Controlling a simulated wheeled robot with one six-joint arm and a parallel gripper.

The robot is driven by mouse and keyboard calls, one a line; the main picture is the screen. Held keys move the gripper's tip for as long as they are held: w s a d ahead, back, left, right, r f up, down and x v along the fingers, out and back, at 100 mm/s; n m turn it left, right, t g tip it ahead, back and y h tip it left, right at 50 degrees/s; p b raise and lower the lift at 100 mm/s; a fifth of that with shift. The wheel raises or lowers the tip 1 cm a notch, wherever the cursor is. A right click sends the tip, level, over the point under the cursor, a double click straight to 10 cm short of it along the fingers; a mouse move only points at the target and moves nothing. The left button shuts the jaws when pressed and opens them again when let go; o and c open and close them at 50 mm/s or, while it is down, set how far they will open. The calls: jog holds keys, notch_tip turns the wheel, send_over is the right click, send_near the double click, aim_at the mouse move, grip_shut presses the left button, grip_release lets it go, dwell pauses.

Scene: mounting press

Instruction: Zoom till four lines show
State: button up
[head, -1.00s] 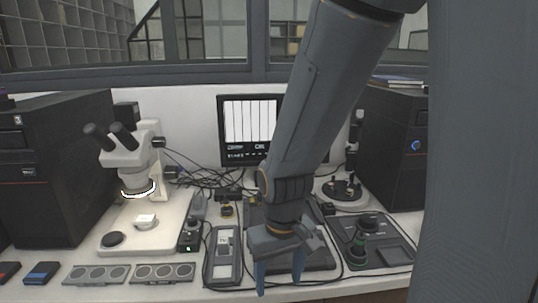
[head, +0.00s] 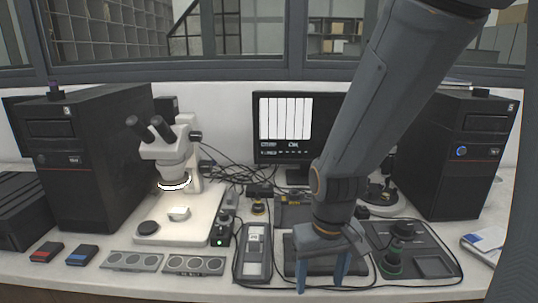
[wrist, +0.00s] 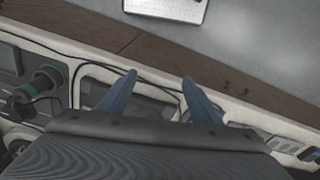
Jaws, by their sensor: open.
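The monitor (head: 283,150) stands at the back, with several dark vertical lines on a white field and small text below. A white stereo microscope (head: 172,160) stands on the left, with a lit ring under its head and a pale sample on its base. A dark knob (head: 196,136) shows on its right side. My gripper (head: 320,282) is open and empty above the bench's front edge, in front of a dark pad. In the wrist view my gripper (wrist: 160,77) has both fingers apart, with nothing between them. My arm hides part of the bench behind it.
A small box with a green light (head: 221,236) and a grey device (head: 254,254) stand between the microscope and my gripper. A green-collared joystick (head: 392,262) is to the right. Black computers (head: 95,150) flank the bench. Loose cables lie around my gripper.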

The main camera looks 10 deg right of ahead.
aim_at(201, 137)
jog(key=shift+c, duration=0.6)
jog(key=shift+w, duration=0.35)
jog(key=shift+c, duration=1.2)
jog(key=w, duration=0.2)
jog(key=w+d+t, duration=0.1)
jog(key=w, duration=0.2)
jog(key=w+r+n+t, duration=0.1)
jog(key=w, duration=0.2)
jog(key=shift+d+h, duration=0.2)
jog(key=shift+h, duration=0.1)
jog(key=w+a+r+n+t+y, duration=0.25)
jog(key=w+r+t, duration=0.2)
jog(key=w, duration=0.85)
jog(key=w+a+r+n+t+y, duration=0.1)
jog(key=w+r+n+t, duration=0.35)
jog(key=w, duration=0.85)
jog(key=w+a+r+n+y, duration=0.6)
jog(key=w+a+r+y, duration=0.1)
jog(key=w+a+r, duration=0.1)
jog(key=shift+s+a+r+n+g+y+p, duration=0.5)
jog(key=shift+a+n+g+y, duration=0.9)
jog(key=shift+a, duration=0.95)
jog(key=shift+s+a+r+n+g+y+p, duration=0.3)
jog(key=shift+s+a+n+g+y+p, duration=0.35)
jog(key=shift+a+n+g+y, duration=1.2)
jog(key=shift+s+a+r+n+g+y+p, duration=0.6)
jog(key=shift+a+n, duration=0.65)
jog(key=shift+a, duration=1.6)
